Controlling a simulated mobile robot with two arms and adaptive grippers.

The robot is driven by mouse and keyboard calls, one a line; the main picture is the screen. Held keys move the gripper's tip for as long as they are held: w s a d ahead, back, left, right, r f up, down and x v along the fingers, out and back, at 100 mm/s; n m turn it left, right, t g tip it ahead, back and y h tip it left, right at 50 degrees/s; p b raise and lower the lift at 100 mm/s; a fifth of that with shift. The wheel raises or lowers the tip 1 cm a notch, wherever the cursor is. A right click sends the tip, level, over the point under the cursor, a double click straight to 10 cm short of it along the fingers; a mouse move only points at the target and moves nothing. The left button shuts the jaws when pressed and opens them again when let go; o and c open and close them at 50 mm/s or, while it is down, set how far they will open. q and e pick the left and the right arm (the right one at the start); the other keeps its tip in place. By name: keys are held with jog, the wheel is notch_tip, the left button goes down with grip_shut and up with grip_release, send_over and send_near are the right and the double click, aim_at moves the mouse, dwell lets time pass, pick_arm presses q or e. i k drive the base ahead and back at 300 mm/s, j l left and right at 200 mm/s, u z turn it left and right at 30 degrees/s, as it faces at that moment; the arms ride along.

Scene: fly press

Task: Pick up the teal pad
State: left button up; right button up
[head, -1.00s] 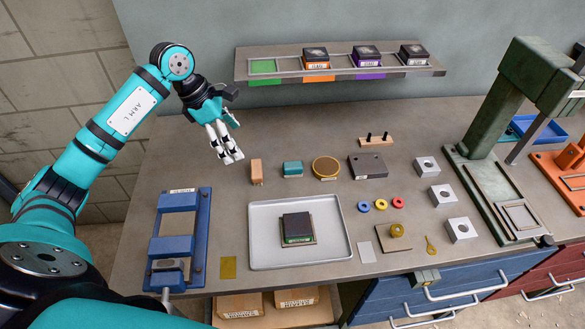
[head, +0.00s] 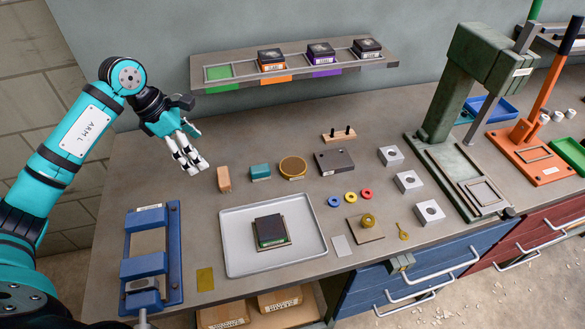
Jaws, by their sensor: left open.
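The teal pad (head: 260,172) is a small block lying on the grey bench, between a tan wooden block and a round brass-rimmed disc. My left gripper (head: 192,167) is open and empty. It hangs above the bench to the left of the teal pad, apart from it, with its fingers pointing down and to the right. The tan block (head: 224,179) stands between the gripper and the pad in the picture. My right gripper is not in view.
The round disc (head: 293,167) and a dark plate (head: 334,161) lie right of the pad. A grey tray (head: 233,262) with a dark block lies in front. A blue fixture (head: 147,213) is at left, a green press (head: 454,110) at right. A shelf (head: 375,65) hangs behind.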

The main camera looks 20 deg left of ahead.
aim_at(258, 173)
jog(key=i+l+u, duration=0.2)
jog(key=l, duration=0.2)
jog(key=i+l+u, duration=0.2)
jog(key=l, duration=0.2)
jog(key=l+u, duration=0.2)
jog(key=l, duration=0.25)
